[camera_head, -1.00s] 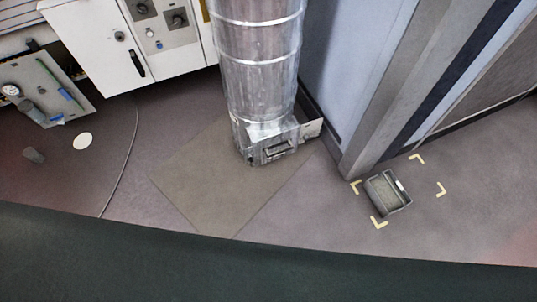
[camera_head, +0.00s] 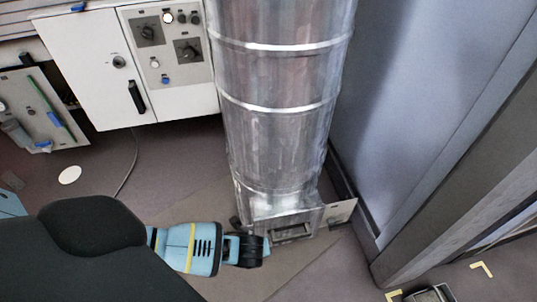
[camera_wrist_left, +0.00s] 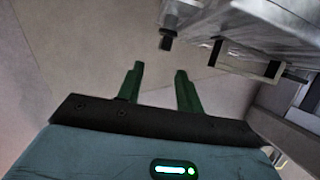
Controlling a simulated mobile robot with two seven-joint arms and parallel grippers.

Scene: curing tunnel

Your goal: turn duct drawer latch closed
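The duct (camera_head: 280,120) is a shiny metal column with a box-like drawer (camera_head: 305,222) at its foot. The drawer has a rectangular handle (camera_head: 291,233), which also shows in the left wrist view (camera_wrist_left: 246,66). A small dark knob, seemingly the latch (camera_wrist_left: 167,40), sticks out from the duct's foot. It also shows in the head view (camera_head: 236,222), left of the drawer. My left gripper (camera_wrist_left: 159,72) is open and empty, its two green fingers apart. The knob lies a little beyond the fingertips in the wrist view. In the head view the fingers are mostly hidden. My right gripper is out of view.
A white control cabinet (camera_head: 90,70) stands behind to the left. A blue-grey wall panel (camera_head: 390,110) is close on the duct's right. A small grey bin (camera_head: 430,295) lies at the lower right. A cable runs over the floor at left.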

